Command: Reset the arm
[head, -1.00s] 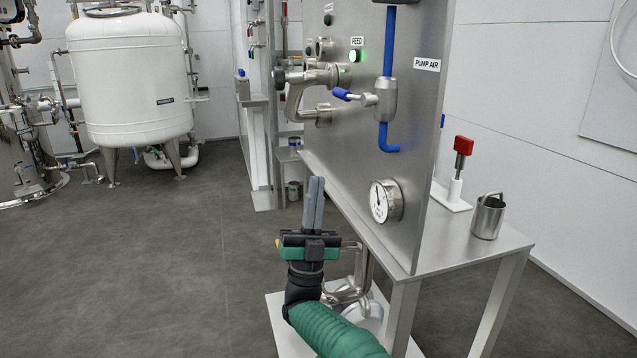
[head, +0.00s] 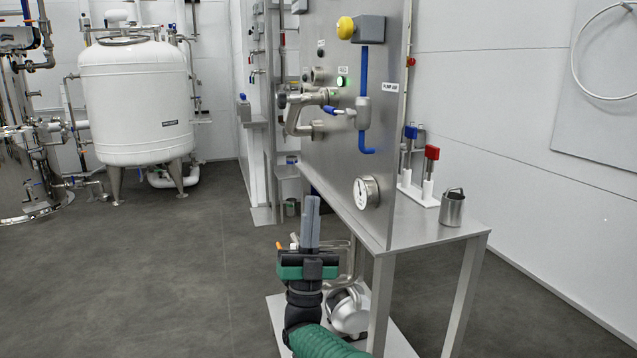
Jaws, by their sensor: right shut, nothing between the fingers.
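My right gripper (head: 311,220) is in the lower middle of the head view, in front of the steel panel stand. Its grey fingers point up and lie together, with nothing between them. My green-sleeved right arm (head: 325,343) comes in from the bottom edge. The gripper touches nothing that I can see. My left gripper is not in view.
The steel panel (head: 340,165) with a gauge (head: 366,192), blue pipe (head: 364,70) and valve handle stands close on the right. Its table (head: 440,232) holds a steel cup (head: 452,208). A white tank (head: 135,103) stands back left. Floor on the left is clear.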

